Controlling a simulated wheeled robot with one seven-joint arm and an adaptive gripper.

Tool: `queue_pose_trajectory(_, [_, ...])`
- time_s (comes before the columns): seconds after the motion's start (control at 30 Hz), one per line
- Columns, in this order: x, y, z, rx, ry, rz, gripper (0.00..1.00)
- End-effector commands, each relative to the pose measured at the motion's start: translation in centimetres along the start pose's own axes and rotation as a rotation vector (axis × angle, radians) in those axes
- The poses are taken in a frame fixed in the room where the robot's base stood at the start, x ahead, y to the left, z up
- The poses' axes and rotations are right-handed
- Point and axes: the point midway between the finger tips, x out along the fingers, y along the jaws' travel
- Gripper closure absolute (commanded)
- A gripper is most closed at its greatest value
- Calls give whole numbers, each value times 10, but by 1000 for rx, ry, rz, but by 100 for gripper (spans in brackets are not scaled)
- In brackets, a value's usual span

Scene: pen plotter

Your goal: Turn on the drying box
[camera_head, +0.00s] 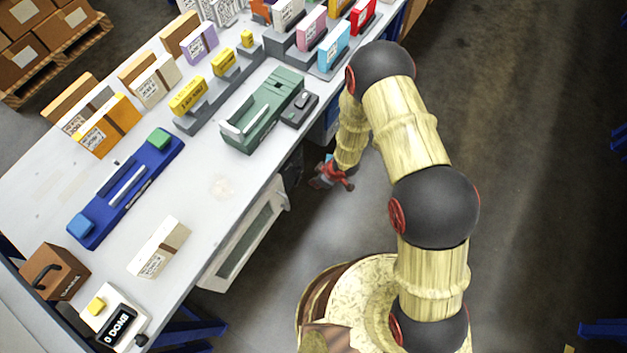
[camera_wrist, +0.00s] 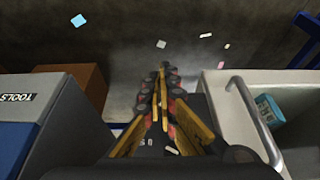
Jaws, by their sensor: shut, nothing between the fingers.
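No thing in view carries a label that I can read as the drying box, so I cannot tell which one it is. A brown box with a black handle (camera_head: 55,272) stands at the table's near left corner; its small label is unreadable. A white framed box or drawer (camera_head: 228,262) with a greenish inside sits below the table's front edge. My gripper (camera_head: 332,178) is off the table's front edge, beside the table and lower than its top. In the wrist view my gripper (camera_wrist: 163,78) is shut and empty, with dark floor beyond its fingertips.
The table (camera_head: 215,185) holds a blue device (camera_head: 127,190), a green device (camera_head: 262,110), a counter reading "0 DONE" (camera_head: 118,322) and several cartons. The wrist view shows a TOOLS box (camera_wrist: 30,115) left and a white open container with a handle (camera_wrist: 225,125) right.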

Motion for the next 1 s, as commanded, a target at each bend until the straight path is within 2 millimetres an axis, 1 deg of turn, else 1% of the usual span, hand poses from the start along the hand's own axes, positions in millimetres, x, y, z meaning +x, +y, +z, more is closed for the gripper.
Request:
queue_pose_trajectory(0.1, [-24, 2, 0, 2, -1, 1, 100])
queue_pose_trajectory(0.3, [-63, 3, 2, 2, -4, -1, 100])
queue_pose_trajectory(0.4, [-79, 4, 2, 1, -5, -2, 100])
queue_pose_trajectory(0.5, [-90, 4, 3, 1, -6, -3, 100])
queue_pose_trajectory(0.6, [-97, 4, 3, 1, -6, -4, 100])
queue_pose_trajectory(0.7, [-100, 4, 4, 2, -7, -4, 100])
queue_pose_trajectory(1.0, [-100, 4, 4, 2, -8, -4, 100])
